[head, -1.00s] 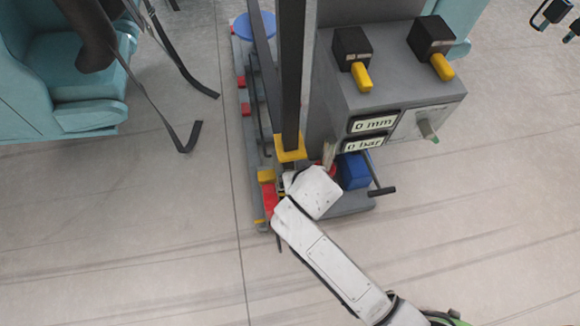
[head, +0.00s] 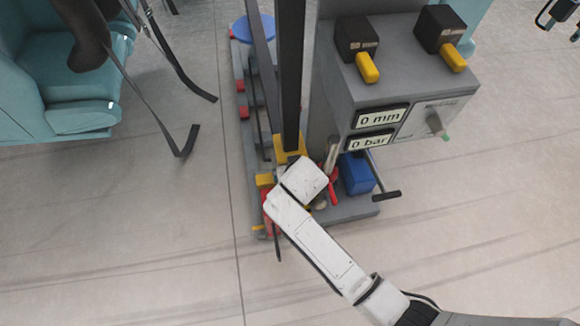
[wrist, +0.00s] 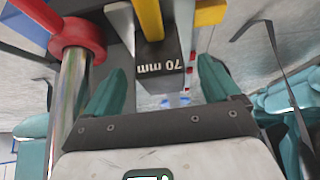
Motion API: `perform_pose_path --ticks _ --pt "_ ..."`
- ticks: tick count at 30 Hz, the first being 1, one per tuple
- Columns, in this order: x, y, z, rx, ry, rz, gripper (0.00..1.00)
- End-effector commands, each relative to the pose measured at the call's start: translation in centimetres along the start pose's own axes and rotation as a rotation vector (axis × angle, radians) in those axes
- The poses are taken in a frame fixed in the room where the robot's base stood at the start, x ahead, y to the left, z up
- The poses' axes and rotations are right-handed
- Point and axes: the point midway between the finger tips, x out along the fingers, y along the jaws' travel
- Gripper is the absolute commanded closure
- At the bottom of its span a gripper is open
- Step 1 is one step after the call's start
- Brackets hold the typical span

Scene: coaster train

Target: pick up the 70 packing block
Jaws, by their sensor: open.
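The 70 packing block (wrist: 162,62) is a dark grey block marked "70 mm", with the lettering upside down in the wrist view. It lies ahead of my gripper (wrist: 163,76), between the lines of the two teal fingers. The fingers are open, with visible space on both sides of the block. I cannot tell whether the block reaches between the fingertips. In the head view, my white wrist hides the fingers, and I cannot make out the block there.
A red collar (wrist: 78,36) on a shiny metal rod stands close to the left finger. Yellow bars (wrist: 150,18) run above the block. The grey console (head: 400,85) and a blue box (head: 356,174) stand right of my wrist. Open floor (head: 120,230) lies left.

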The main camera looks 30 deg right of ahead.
Motion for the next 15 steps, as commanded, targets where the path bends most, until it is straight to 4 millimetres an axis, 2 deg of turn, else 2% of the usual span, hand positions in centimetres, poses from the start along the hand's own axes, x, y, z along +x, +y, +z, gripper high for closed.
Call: perform_pose_path --ticks 4,15 --pt "-0.06 0.01 -0.03 0.000 0.000 0.000 0.13" --pt "-0.07 0.01 -0.02 0.000 0.000 0.000 0.48"
